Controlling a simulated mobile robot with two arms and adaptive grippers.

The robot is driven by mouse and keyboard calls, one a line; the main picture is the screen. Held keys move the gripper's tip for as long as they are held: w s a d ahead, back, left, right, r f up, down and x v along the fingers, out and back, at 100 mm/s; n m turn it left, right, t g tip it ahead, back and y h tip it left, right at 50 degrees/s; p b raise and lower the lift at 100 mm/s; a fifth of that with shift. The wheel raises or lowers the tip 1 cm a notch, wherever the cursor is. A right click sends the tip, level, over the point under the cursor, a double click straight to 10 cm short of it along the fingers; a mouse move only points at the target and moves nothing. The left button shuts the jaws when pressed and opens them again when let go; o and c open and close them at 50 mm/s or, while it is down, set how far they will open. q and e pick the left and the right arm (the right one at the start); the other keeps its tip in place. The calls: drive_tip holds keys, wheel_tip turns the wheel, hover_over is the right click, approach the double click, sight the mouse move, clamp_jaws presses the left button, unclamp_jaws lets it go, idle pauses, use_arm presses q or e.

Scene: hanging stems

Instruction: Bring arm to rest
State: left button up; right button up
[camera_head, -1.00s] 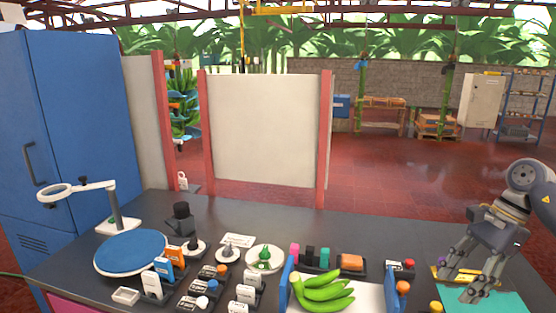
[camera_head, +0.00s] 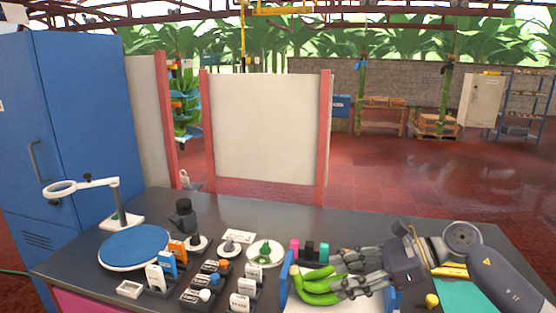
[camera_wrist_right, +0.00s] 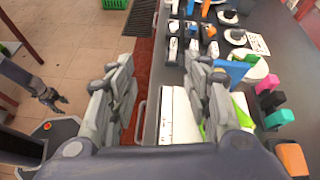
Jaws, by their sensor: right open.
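My right gripper (camera_head: 338,272) comes in from the right in the head view. It is open, its fingers spread over the white tray (camera_head: 296,301) with blue sides. A bunch of green bananas (camera_head: 318,292) lies in that tray, partly hidden by the fingers; I cannot tell whether they touch it. In the right wrist view my right gripper (camera_wrist_right: 160,75) has its two fingers wide apart with nothing held between them. A dark gripper at the left of that view, seemingly my left one (camera_wrist_right: 50,98), hangs over the floor, too small to read its jaws.
The dark bench (camera_head: 215,212) carries a round blue pad (camera_head: 135,247), a ring-headed stand (camera_head: 116,203), several small labelled holders, and a white plate (camera_head: 264,253). A teal mat (camera_head: 466,296) lies at the right, under my arm. The back right part of the bench is clear.

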drive_tip(key=a+r+m+t+y, duration=0.5)
drive_tip(key=a+m, duration=0.3)
drive_tip(key=d+f+m+t+h, duration=0.45)
drive_tip(key=m+t+h, duration=0.2)
drive_tip(key=m, duration=0.75)
drive_tip(key=d+f+m+t+h, duration=0.3)
drive_tip(key=d+m+t+h, duration=0.4)
drive_tip(key=m, duration=0.7)
drive_tip(key=s+d+f+m+g+h, duration=0.3)
drive_tip(key=s+f+m+g+h, duration=0.15)
drive_tip(key=f+m+g, duration=0.35)
drive_tip(key=s+f+m+g, duration=0.45)
drive_tip(key=s+f, duration=0.35)
drive_tip(key=s, duration=0.5)
drive_tip(key=s+f+m+g, duration=0.3)
drive_tip(key=s+f+g, duration=0.35)
drive_tip(key=s, duration=0.65)
wheel_tip(320, 180, down, 28)
drive_tip(key=s, duration=0.3)
drive_tip(key=s+d+f, duration=0.2)
drive_tip(key=s+f, duration=1.3)
drive_tip(key=s, duration=0.1)
drive_tip(key=shift+d+f+n+g+y, duration=0.15)
drive_tip(key=shift+d+n+g+y, duration=0.2)
drive_tip(key=shift+g, duration=0.1)
